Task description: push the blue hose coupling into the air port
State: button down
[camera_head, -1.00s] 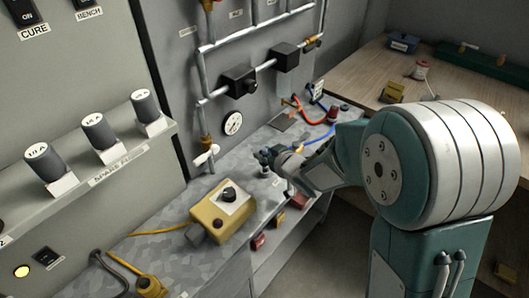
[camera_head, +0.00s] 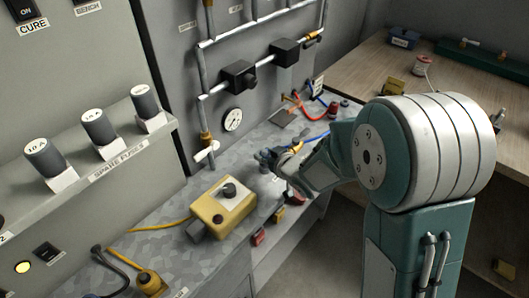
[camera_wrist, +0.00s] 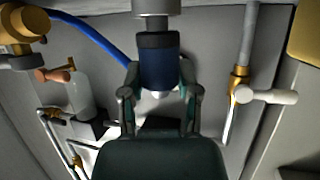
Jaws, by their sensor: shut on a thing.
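In the wrist view the blue coupling (camera_wrist: 158,62) is a dark blue cylinder with a black band and a pale tip. It stands upright between the fingers of my gripper (camera_wrist: 160,82), which is shut on it. A grey metal cylinder (camera_wrist: 155,8) lies directly above it in the picture; I cannot tell whether the two touch. The blue hose (camera_wrist: 95,33) runs behind from the upper left. In the head view my gripper (camera_head: 268,158) is over the bench near the wall; the coupling is too small to make out clearly there. I cannot identify the air port for certain.
A white-handled valve (camera_wrist: 265,95) is right of my gripper in the wrist view. A yellow control box (camera_head: 222,207) sits on the grey bench (camera_head: 165,252). A pressure gauge (camera_head: 232,119) and pipes are on the wall behind. A wooden table (camera_head: 352,70) is at the back right.

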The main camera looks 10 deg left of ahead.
jog(key=shift+f, duration=0.4)
jog(key=shift+c, duration=1.3)
grip_release()
jog(key=v, duration=1.2)
jog(key=shift+a+f, duration=0.1)
